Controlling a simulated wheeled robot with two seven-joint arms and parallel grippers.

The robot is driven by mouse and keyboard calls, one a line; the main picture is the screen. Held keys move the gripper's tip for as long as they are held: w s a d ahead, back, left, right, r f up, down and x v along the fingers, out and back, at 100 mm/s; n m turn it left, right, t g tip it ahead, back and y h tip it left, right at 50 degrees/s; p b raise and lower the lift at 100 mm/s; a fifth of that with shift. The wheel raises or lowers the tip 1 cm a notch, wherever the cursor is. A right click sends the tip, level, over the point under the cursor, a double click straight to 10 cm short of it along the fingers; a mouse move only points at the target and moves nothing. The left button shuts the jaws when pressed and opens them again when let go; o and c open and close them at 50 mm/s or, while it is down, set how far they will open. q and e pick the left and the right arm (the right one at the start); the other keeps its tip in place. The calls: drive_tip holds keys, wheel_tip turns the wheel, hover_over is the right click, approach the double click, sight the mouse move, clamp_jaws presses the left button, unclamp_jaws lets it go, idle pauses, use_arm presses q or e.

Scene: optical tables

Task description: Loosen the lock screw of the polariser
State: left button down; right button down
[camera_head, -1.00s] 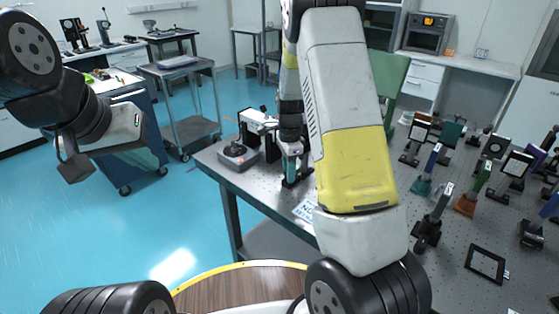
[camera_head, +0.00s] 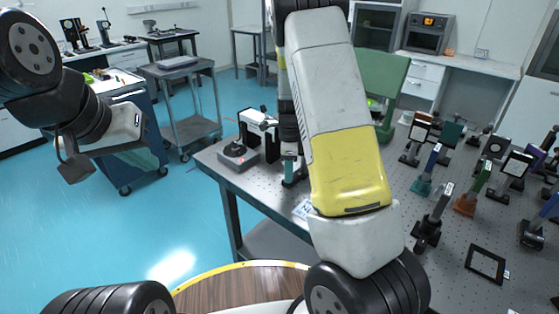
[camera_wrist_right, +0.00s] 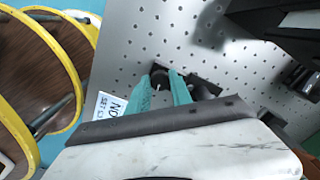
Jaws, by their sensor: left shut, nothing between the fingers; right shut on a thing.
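My right gripper (camera_wrist_right: 162,84) points down at the perforated table, its teal fingers closed around a small dark round part (camera_wrist_right: 160,79), seemingly the polariser's lock screw. A black piece (camera_wrist_right: 203,86), perhaps part of the polariser's mount, shows just right of the fingers. In the head view the right gripper (camera_head: 289,169) is at the table's left part, largely behind my right arm, which hides most of the polariser. My left gripper (camera_head: 75,168) hangs shut and empty over the floor at the left, away from the table.
The perforated table (camera_head: 390,255) carries several mounted optics at the right and a flat black frame (camera_head: 486,263). A white label card (camera_wrist_right: 110,106) lies close left of the right fingers.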

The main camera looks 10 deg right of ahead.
drive_tip(key=c, duration=1.1)
unclamp_jaws()
drive_tip(key=shift+c, duration=0.2)
wheel_tip(320, 180, up, 8)
drive_tip(key=shift+f, duration=0.1)
